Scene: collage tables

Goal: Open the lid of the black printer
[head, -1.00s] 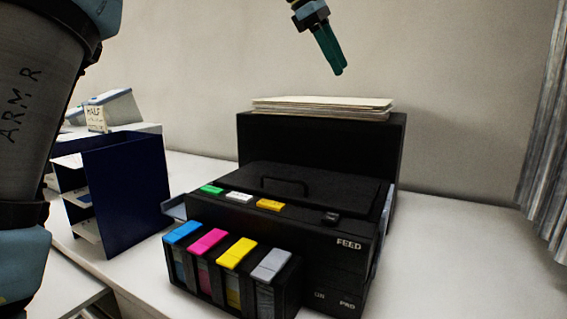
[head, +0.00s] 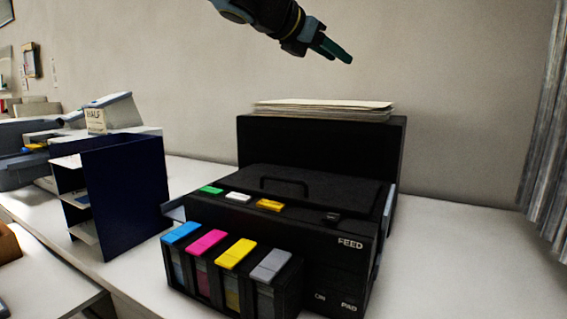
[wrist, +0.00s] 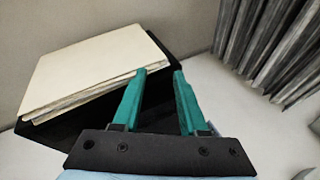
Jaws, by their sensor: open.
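The black printer (head: 330,226) stands on the white table in the middle of the head view. Its flat black lid (head: 335,187) lies closed on top, with a dark loop handle (head: 284,182) toward its left part. Green, white and orange buttons sit along the front left edge of the top. My gripper (head: 343,54) is high above and behind the printer lid, pointing right and slightly down. In the wrist view my gripper (wrist: 158,82) shows two teal fingers apart with nothing between them. The lid handle is not in the wrist view.
Coloured ink tanks (head: 232,270) are at the printer's front. A navy file holder (head: 125,190) stands left. A grey curtain (head: 545,140) hangs right.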

